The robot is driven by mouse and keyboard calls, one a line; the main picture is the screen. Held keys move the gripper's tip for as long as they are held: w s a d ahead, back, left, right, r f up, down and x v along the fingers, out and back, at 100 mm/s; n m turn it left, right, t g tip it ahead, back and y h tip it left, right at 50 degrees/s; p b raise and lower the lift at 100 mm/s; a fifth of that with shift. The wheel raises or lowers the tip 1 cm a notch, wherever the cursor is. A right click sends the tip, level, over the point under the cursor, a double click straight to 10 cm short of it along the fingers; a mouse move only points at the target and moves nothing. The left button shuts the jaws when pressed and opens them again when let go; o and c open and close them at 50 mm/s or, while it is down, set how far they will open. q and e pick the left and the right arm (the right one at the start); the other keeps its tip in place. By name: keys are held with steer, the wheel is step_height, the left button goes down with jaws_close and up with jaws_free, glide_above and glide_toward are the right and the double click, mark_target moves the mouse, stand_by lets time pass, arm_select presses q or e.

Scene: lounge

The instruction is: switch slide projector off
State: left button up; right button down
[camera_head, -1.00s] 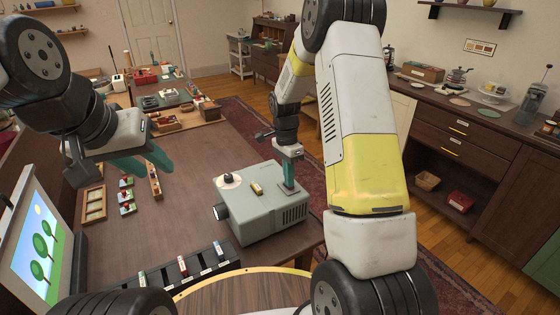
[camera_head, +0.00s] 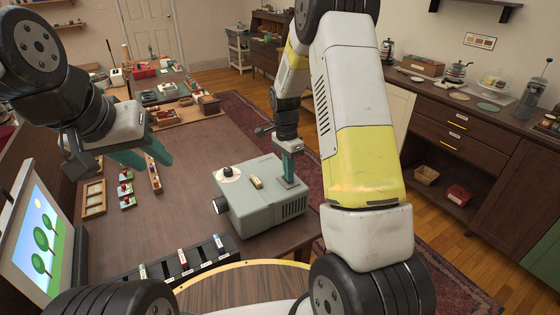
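The slide projector (camera_head: 250,207) is a grey-green box on the brown table. The screen (camera_head: 38,238) at the left shows a picture with green trees. My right gripper (camera_head: 289,180) points down with its teal fingers together, tips at the plate; they hide any switch there. My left gripper (camera_head: 148,160) is open and empty above the table, left of the projector.
A dark slide rack (camera_head: 202,262) lies in front of the projector. A wooden frame tray (camera_head: 94,199) and small slides (camera_head: 126,190) lie left of it. More items crowd the table's far end. The table between these and the projector is clear.

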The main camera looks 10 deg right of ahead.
steer(key=shift+s+d+f, duration=0.3)
steer(key=shift+s+f, duration=0.3)
steer(key=shift+f, duration=0.05)
steer(key=shift+w+a+r, duration=0.2)
steer(key=shift+w+a, duration=0.05)
steer(key=shift+w, duration=0.5)
steer(key=shift+w+r, duration=0.1)
steer(key=shift+r, duration=0.15)
step_height(320, 180, up, 14)
steer(key=w, duration=0.1)
steer(key=shift+a+r, duration=0.15)
steer(key=shift+a, duration=0.15)
